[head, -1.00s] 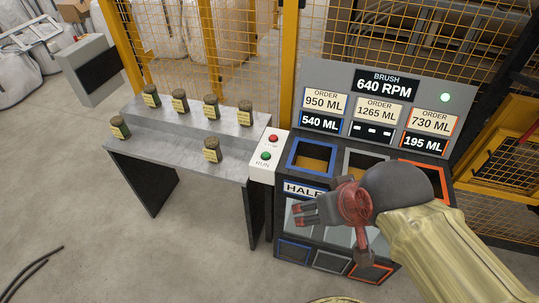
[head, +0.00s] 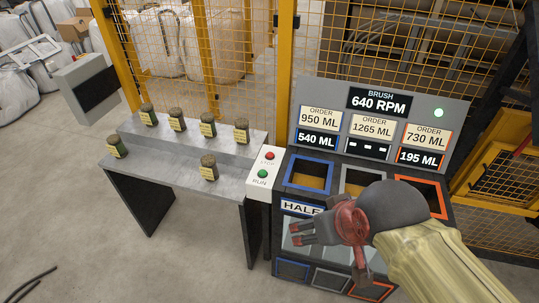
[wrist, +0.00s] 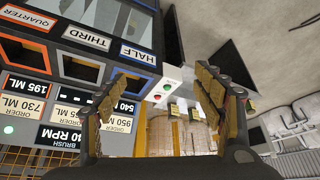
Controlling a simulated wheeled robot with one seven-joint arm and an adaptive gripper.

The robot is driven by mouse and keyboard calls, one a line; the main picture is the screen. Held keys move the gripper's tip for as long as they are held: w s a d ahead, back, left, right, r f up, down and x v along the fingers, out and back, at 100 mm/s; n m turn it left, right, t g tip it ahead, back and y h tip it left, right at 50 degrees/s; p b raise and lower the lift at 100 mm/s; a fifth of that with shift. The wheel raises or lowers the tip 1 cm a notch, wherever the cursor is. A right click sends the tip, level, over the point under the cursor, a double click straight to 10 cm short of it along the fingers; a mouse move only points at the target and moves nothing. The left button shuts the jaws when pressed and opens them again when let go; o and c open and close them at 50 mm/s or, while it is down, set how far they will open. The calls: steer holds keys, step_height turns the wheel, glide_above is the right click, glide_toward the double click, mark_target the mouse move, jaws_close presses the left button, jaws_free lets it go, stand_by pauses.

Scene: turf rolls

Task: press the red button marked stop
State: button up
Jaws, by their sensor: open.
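The red stop button (head: 269,156) sits on top of a white button box, above the green run button (head: 262,174). The box (head: 258,187) stands between the grey table and the dark machine. In the wrist view the red button (wrist: 167,87) and the green button (wrist: 157,97) show between the fingers, further off. My gripper (head: 296,236) is open and empty in front of the machine, below and to the right of the button box in the head view. Its two spread fingers also show in the wrist view (wrist: 165,105). Nothing touches the button.
The machine has a blue-rimmed bin (head: 310,174) and an orange-rimmed bin (head: 427,196) under a display panel (head: 378,123). Several turf rolls, one of them here (head: 208,168), stand on the stepped grey table (head: 185,182). A yellow mesh fence stands behind. Floor at front left is mostly clear.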

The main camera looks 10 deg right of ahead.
steer(key=shift+c, duration=0.6)
jaws_close()
stand_by(0.4)
stand_by(1.3)
